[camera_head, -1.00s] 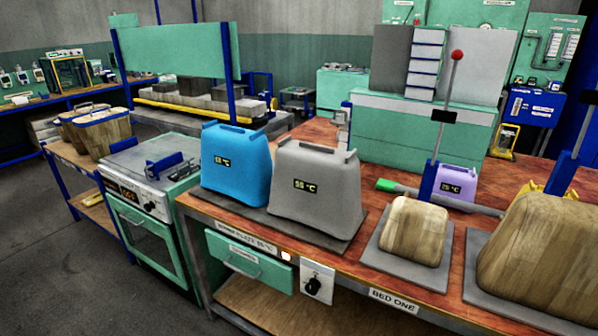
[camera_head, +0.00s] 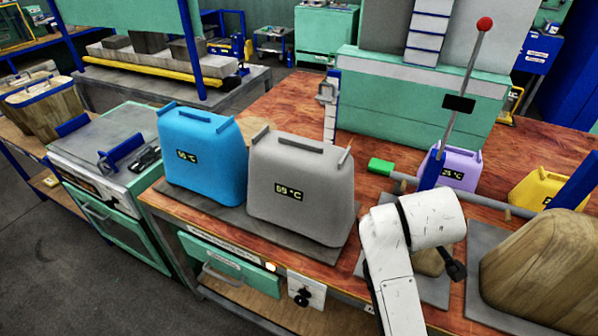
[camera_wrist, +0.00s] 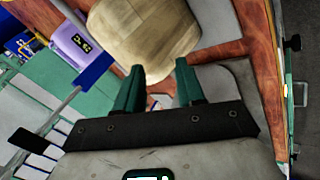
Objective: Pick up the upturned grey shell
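The upturned grey shell (camera_head: 298,195) stands on a dark plate (camera_head: 235,217) on the red-brown bench, in the middle of the head view. It has a small lit temperature display, a flat top and raised ridges. Nothing touches it from above. My white arm is to its right, in front of a wooden block. My fingers are not clearly visible in the head view. In the wrist view, my gripper (camera_wrist: 160,70) has two green fingers apart with nothing held between them. The wooden block (camera_wrist: 145,30) lies beyond the fingertips. I cannot make out the grey shell there.
A blue shell (camera_head: 203,160) stands close at the grey shell's left. A purple shell (camera_head: 452,170), a red-knobbed lever (camera_head: 470,85) and a green-ended bar (camera_head: 381,166) are behind my arm. A large wooden block (camera_head: 540,265) is at right. Bench behind the grey shell is clear.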

